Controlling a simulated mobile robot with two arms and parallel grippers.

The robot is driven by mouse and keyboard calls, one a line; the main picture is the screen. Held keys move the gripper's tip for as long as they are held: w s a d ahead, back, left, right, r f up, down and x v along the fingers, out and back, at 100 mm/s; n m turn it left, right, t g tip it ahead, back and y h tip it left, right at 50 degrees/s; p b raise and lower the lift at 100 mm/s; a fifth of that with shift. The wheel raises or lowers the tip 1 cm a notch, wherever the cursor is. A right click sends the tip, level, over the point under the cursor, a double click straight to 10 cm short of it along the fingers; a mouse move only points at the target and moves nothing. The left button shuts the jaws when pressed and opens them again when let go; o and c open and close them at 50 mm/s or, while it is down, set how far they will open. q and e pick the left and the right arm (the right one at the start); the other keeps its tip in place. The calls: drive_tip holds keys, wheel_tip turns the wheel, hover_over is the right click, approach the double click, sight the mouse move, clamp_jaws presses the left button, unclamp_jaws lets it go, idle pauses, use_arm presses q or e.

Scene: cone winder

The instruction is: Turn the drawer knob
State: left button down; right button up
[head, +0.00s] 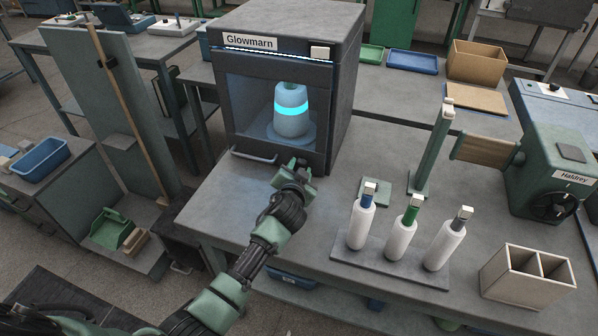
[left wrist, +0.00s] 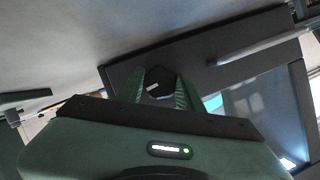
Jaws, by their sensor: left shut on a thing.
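My left gripper (head: 297,171) is at the lower right front of the dark Glowmarn cabinet (head: 343,95), just above the bench top. In the left wrist view its two green fingers (left wrist: 158,92) stand on either side of a dark, faceted knob (left wrist: 160,79) with a small pale mark. The gripper is shut on this knob. In the head view the gripper mostly hides the knob. My right gripper is not in view.
A silver bar handle (head: 254,157) is left of the gripper on the cabinet front. A lit cone (head: 291,122) stands inside behind glass. A rack (head: 395,263) with several white spindles is to the right, and a divided box (head: 520,286) beyond it.

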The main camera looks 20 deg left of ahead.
use_arm(q)
drive_tip(key=shift+m+y+b, duration=0.3)
drive_tip(key=shift+m, duration=0.1)
idle(0.3)
drive_tip(key=c, duration=0.9)
unclamp_jaws()
drive_tip(key=shift+s, duration=0.1)
drive_tip(key=v, duration=0.7)
drive_tip(key=shift+s+d+r, duration=0.1)
drive_tip(key=shift+s, duration=0.15)
drive_tip(key=shift+s, duration=0.1)
